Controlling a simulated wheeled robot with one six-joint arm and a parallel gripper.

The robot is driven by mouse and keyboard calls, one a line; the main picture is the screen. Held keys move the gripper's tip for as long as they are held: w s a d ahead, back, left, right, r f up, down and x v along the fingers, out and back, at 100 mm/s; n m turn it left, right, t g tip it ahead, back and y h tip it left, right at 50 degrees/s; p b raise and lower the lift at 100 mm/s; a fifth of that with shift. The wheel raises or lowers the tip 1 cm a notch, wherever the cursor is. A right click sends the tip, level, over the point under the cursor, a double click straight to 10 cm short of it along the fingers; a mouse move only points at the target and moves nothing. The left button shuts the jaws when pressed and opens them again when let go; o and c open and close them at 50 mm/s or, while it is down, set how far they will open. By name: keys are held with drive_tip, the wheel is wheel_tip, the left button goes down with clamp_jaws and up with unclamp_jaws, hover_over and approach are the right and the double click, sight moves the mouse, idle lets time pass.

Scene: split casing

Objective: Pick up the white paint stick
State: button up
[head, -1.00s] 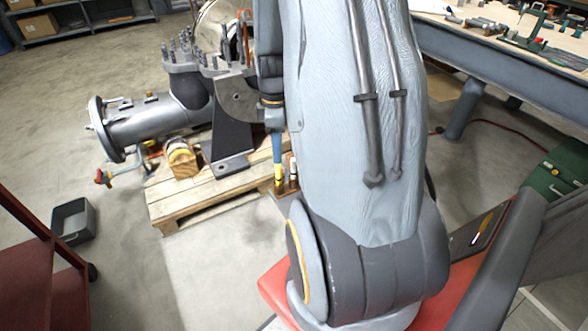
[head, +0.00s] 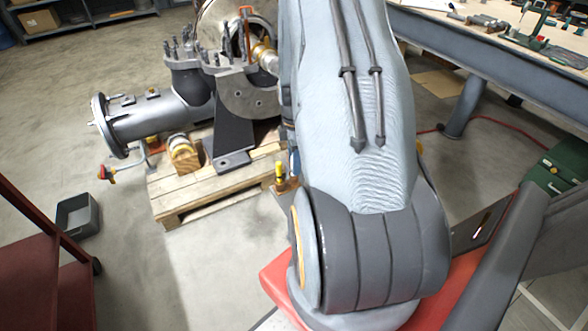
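A small brown holder block (head: 288,186) sits low at the front right edge of the wooden pallet. A short yellow stick (head: 280,171) stands upright in it. Right beside it, at the edge of my arm, a narrow bluish and pale upright shape (head: 294,161) shows in part. I cannot tell whether this is the white paint stick or a part of my arm's end. My arm fills the middle of the head view and hides what lies behind it. My gripper is hidden behind it, so its fingers do not show.
A grey pipe and flange casing (head: 150,117) with upright bolts stands on a wooden pallet (head: 185,203). A grey bin (head: 78,214) and a red shelf unit (head: 40,270) are at left. A workbench (head: 480,45) with tools and a green cabinet (head: 562,170) are at right.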

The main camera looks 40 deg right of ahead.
drive_tip(key=shift+f, duration=0.35)
clamp_jaws()
drive_tip(key=shift+r, duration=0.15)
drive_tip(key=shift+r+b, duration=0.5)
drive_tip(key=shift+r, duration=4.4)
drive_tip(key=shift+p, duration=0.4)
